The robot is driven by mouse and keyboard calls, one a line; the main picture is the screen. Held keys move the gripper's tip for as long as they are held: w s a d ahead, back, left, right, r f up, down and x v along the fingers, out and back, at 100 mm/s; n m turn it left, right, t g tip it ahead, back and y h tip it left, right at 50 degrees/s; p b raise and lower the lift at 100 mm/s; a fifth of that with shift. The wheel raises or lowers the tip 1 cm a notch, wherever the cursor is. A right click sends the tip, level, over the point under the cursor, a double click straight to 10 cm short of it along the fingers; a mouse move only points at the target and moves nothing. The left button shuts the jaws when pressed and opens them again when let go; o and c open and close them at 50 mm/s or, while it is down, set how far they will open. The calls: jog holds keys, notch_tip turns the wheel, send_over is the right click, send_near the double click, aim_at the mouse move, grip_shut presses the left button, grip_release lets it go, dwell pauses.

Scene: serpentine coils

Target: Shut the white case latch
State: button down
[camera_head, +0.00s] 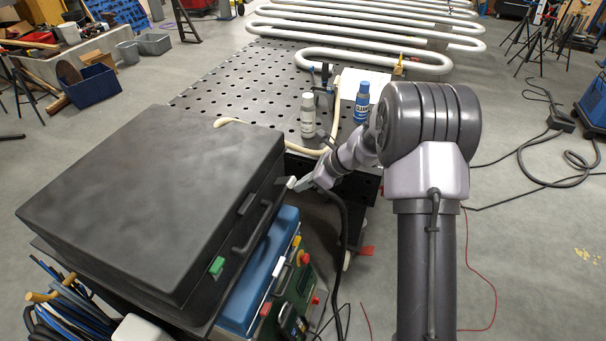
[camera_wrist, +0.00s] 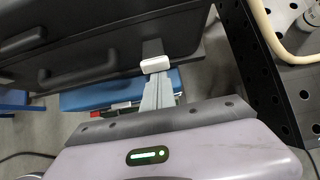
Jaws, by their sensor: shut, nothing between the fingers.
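The black case (camera_head: 150,190) lies with its lid down at the left in the head view; its front side with handles also fills the upper left of the wrist view (camera_wrist: 95,50). The white latch (camera_wrist: 154,65) is on the case's front, below a dark grey plate. A small light patch at the case's far front corner in the head view (camera_head: 291,182) seems to be the same latch. My gripper (camera_wrist: 158,82) is shut and empty, its fingertips right at the latch's lower edge; I cannot tell if they touch. It also shows in the head view (camera_head: 301,184).
A green latch (camera_head: 216,266) is at the near end of the case front. A perforated table (camera_head: 230,85) with a white bottle (camera_head: 308,115), a blue bottle (camera_head: 362,102) and pale coils (camera_head: 370,55) stands behind.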

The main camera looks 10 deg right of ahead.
aim_at(287, 179)
jog(key=r+p, duration=0.1)
jog(key=p, duration=0.1)
jog(key=r+h+p, duration=0.1)
jog(key=p, duration=0.1)
jog(key=r+g+p, duration=0.1)
jog(key=p, duration=0.1)
jog(key=shift+w+a+r, duration=0.15)
jog(key=shift+a, duration=0.1)
jog(key=h+p, duration=0.1)
jog(key=p, duration=0.2)
jog(key=r+g+h+p, duration=0.1)
jog(key=p, duration=0.2)
jog(key=shift+w+a+h, duration=0.3)
jog(key=shift+a+h, duration=0.1)
jog(key=shift+w+a+r+p, duration=0.2)
jog(key=shift+a+p, duration=0.15)
jog(key=shift+p, duration=0.25)
jog(key=shift+w+a+r, duration=0.2)
jog(key=shift+w+a, duration=0.05)
jog(key=shift+a, duration=0.1)
jog(key=shift+r, duration=0.15)
jog(key=shift+r, duration=0.7)
